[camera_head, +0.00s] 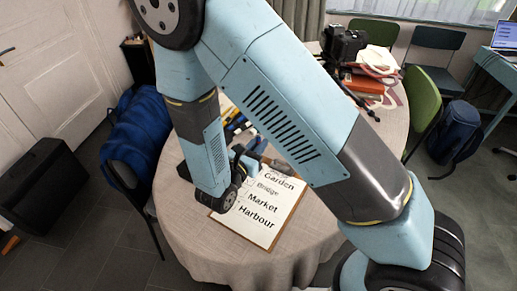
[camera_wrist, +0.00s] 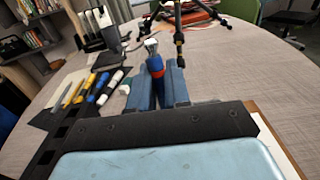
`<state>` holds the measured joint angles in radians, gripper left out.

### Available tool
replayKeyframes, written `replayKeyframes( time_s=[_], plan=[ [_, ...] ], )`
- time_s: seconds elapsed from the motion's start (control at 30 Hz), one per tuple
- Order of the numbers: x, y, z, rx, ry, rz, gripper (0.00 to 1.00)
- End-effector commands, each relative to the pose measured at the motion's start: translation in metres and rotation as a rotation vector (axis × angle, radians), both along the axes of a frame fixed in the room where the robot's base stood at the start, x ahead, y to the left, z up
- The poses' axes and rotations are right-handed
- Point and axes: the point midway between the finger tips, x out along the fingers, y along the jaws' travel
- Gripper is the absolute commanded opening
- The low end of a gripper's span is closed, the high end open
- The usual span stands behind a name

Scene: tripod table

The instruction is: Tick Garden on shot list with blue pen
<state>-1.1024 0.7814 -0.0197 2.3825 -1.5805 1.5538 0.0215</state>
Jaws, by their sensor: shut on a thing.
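The shot list (camera_head: 258,228) is a white sheet on a brown-edged board, with Garden, Bridge, Market and Harbour printed on it. Garden is the top line, and my arm partly covers the sheet's left side. In the wrist view only a strip of the sheet (camera_wrist: 277,146) shows at the lower right. My gripper (camera_wrist: 165,88) is shut on a blue pen-like thing (camera_wrist: 156,66) with a red band and a pale end pointing away. In the head view my gripper (camera_head: 243,160) is by the board's upper left; whether the pen touches anything is hidden.
A dark holder (camera_wrist: 60,135) with yellow, blue and white pens lies left of my gripper. A tripod (camera_wrist: 180,38) stands just beyond it. A camera (camera_head: 345,43) and orange-red books (camera_head: 365,86) are at the table's back. The tablecloth (camera_wrist: 235,65) is bare to the right.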

Motion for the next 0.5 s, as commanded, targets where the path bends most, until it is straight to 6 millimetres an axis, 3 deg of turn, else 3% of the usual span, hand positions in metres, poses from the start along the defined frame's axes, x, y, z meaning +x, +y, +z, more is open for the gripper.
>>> replayKeyframes(
  time_s=[0.5],
  plan=[
    [0.000, 0.000, 0.034, 0.002, -0.001, 0.000, 0.00]
  ],
)
